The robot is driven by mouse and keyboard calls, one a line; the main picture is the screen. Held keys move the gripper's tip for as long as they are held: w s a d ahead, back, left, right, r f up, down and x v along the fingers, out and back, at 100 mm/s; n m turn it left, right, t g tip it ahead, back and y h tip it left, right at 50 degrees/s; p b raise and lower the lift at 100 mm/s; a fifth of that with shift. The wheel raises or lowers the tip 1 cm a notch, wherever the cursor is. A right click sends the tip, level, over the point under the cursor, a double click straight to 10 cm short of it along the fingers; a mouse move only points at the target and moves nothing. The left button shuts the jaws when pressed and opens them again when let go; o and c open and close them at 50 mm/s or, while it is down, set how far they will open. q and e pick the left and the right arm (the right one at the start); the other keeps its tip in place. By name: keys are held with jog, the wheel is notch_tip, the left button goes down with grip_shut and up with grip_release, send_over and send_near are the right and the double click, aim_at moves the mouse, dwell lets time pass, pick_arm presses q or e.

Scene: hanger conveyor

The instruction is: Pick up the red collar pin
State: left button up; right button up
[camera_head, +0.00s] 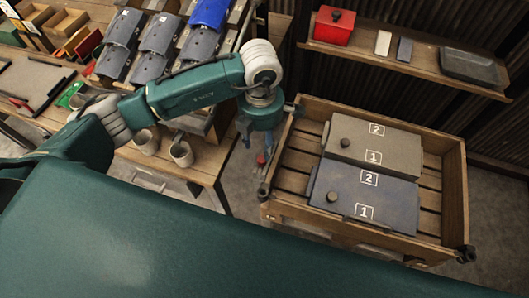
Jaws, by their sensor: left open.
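My left gripper (256,147) hangs from the teal arm, pointing down just left of the wooden crate's left wall. It is open, with its blue-grey fingers apart. A small red piece (261,159) shows at the fingertips. It may be the red collar pin, but it is too small to be sure, and I cannot tell whether it touches a finger. My right gripper is not in view.
The wooden crate (290,226) holds two lidded boxes, one tan (374,139) and one blue-grey (363,190). A wooden workbench (208,165) with cups and grey blocks is at left. A shelf (425,68) with a red box (334,25) is at the back right.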

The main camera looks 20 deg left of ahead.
aim_at(262, 158)
pick_arm(q)
jog(key=f, duration=0.3)
jog(key=shift+s+d+f, duration=0.1)
jog(key=shift+s+f, duration=0.1)
jog(key=shift+s, duration=0.2)
jog(key=shift+w+f+p, duration=0.1)
jog(key=shift+f+p, duration=0.15)
jog(key=shift+p, duration=0.05)
notch_tip(262, 158, down, 4)
jog(key=shift+f+p, duration=0.2)
jog(key=shift+p, duration=0.65)
jog(key=shift+f, duration=0.4)
jog(key=shift+c, duration=0.8)
jog(key=c, duration=0.8)
grip_shut()
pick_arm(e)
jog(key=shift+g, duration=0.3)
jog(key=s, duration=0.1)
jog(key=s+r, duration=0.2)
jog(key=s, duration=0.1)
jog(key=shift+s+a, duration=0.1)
